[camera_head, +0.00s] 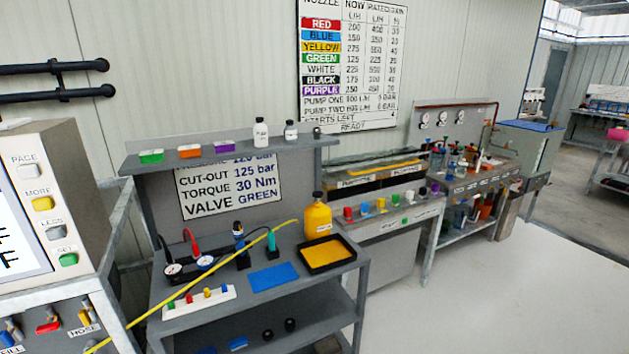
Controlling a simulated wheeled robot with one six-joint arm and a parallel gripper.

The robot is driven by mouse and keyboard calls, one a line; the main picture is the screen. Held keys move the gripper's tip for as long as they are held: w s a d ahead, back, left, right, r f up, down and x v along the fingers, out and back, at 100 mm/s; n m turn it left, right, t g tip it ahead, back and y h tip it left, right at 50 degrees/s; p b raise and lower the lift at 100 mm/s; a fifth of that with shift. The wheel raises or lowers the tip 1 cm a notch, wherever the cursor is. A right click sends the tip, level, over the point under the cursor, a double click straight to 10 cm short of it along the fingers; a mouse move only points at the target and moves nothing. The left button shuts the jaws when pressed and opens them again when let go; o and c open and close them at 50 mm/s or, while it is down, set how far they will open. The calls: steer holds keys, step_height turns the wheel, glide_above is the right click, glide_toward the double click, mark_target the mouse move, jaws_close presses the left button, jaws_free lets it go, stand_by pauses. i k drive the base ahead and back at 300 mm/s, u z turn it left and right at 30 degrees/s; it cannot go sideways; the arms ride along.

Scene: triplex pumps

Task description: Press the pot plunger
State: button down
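A yellow pot-like bottle (318,220) with a pale label and a small dark top (317,196) stands upright at the back right of the grey bench. The dark top may be the pot plunger; it is too small to tell. A black tray (349,262) with a yellow-orange inside lies just in front of the bottle. My gripper is not in view, and nothing is seen touching the bottle.
The grey bench (205,328) carries gauges, upright tools, a blue mat (274,277) and a white block with coloured pegs (199,302). A thin yellow hose (180,292) crosses it diagonally. A shelf (225,155) overhangs its back. Pale floor (490,300) is clear at right.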

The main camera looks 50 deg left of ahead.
mark_target(317, 194)
steer(key=u, duration=0.55)
steer(key=i, duration=1.15)
steer(key=u, duration=1.85)
steer(key=i, duration=0.8)
steer(key=u, duration=0.7)
